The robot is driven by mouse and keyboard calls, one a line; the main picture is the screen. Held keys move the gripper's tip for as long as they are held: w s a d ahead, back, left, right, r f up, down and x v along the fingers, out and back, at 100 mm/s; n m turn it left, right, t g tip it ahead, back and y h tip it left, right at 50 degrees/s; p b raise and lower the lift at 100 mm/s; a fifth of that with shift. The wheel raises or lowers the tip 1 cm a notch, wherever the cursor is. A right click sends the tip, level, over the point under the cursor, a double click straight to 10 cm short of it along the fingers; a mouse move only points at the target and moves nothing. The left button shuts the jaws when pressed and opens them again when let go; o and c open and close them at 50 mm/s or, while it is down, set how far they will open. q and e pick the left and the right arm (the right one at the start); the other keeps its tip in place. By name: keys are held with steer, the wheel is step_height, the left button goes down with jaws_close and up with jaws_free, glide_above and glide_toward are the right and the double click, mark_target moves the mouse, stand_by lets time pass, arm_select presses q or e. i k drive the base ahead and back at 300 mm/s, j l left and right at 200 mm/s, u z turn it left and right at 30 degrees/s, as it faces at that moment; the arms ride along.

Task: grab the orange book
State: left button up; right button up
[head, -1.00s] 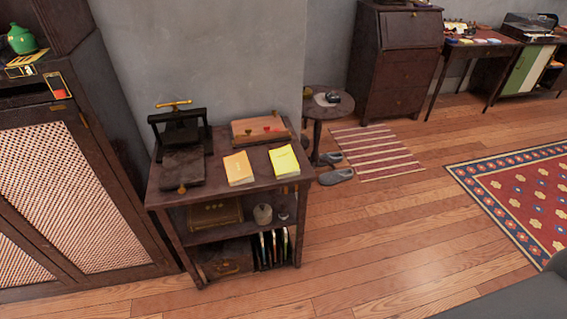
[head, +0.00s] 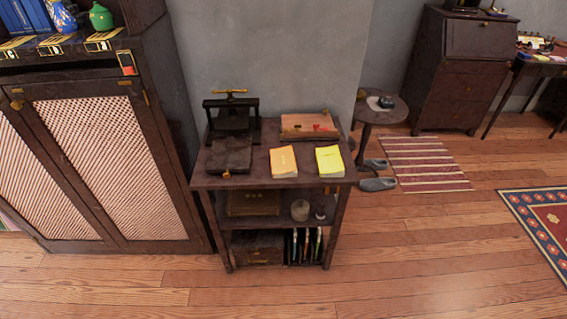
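The orange book (head: 283,162) lies flat on the top of a small dark wooden shelf table (head: 258,178). A yellow book (head: 330,161) lies to its right, with a small gap between them. A dark book press (head: 232,122) with a brass handle stands at the back left of the tabletop, and a dark flat object (head: 231,155) lies in front of it. Neither of my grippers shows in the head view.
A wooden box (head: 309,126) lies behind the books. A tall cabinet (head: 100,150) stands at left. A round side table (head: 381,106), grey slippers (head: 378,184) and a striped rug (head: 424,164) are at right. The wooden floor (head: 400,260) in front is clear.

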mark_target(282, 161)
steer(key=i+l+u, duration=0.15)
steer(key=l, duration=0.25)
steer(key=i+l+u, duration=0.1)
steer(key=l, duration=0.3)
steer(key=i+l+u, duration=0.15)
steer(key=l, duration=0.25)
steer(key=i+l+u, duration=0.15)
steer(key=l, duration=0.3)
steer(key=i+l+u, duration=0.1)
steer(key=l, duration=0.4)
steer(key=i+j, duration=0.05)
steer(key=i, duration=0.05)
